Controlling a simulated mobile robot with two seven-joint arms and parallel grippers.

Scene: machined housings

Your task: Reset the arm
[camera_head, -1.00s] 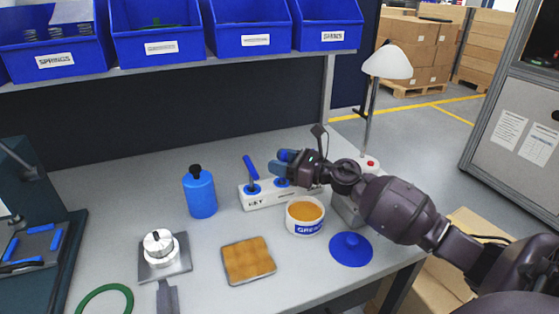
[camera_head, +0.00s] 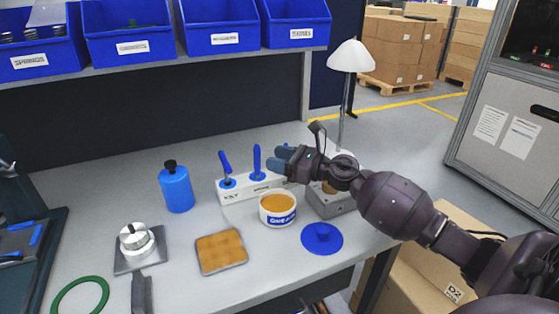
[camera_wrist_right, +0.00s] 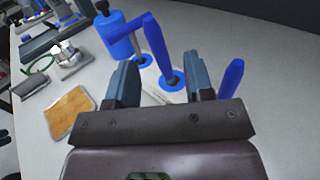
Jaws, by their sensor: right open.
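My right gripper (camera_head: 284,157) is open and empty, above the table by the right end of a white holder (camera_head: 238,190). In the right wrist view its two blue-grey fingers (camera_wrist_right: 166,82) stand apart. I cannot tell whether the fingers touch either. My left gripper is not in view.
A grease tub (camera_head: 278,208) and a blue lid (camera_head: 322,238) are below the gripper. A blue bottle (camera_head: 176,188), a tan pad (camera_head: 221,250), a metal housing (camera_head: 137,241) and a green ring (camera_head: 80,296) lie leftward. A lamp (camera_head: 351,56) stands behind the arm.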

